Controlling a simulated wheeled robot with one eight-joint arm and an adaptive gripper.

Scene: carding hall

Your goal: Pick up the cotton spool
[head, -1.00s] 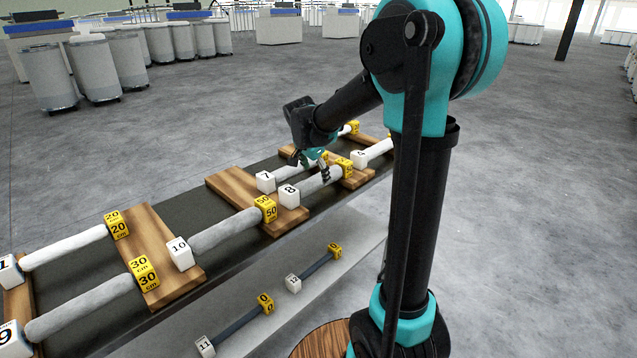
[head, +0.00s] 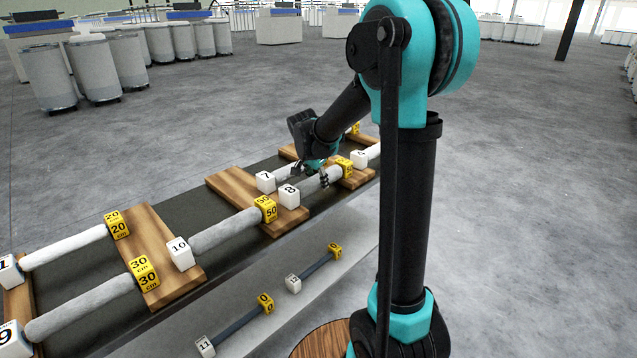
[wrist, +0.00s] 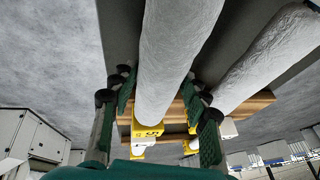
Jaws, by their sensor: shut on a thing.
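A pale spool (head: 311,185) lies along the rack between the white block numbered 8 (head: 289,195) and a yellow block (head: 344,168). My gripper (head: 313,172) is over it from above, with one dark finger on its near side. In the wrist view my gripper (wrist: 158,118) has a green-padded finger on each side of a long white spool (wrist: 172,65), shut on it. A yellow block (wrist: 147,129) stands at that spool's far end. The spool still looks level with the rack. I cannot tell of any gap beneath it.
A second spool (wrist: 268,58) lies close beside the held one. Wooden boards (head: 235,188) carry more spools and numbered blocks along the dark rack. Thin dark bars (head: 237,325) lie on the light lower surface. Grey cans (head: 95,68) stand at the back left; the floor is clear at right.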

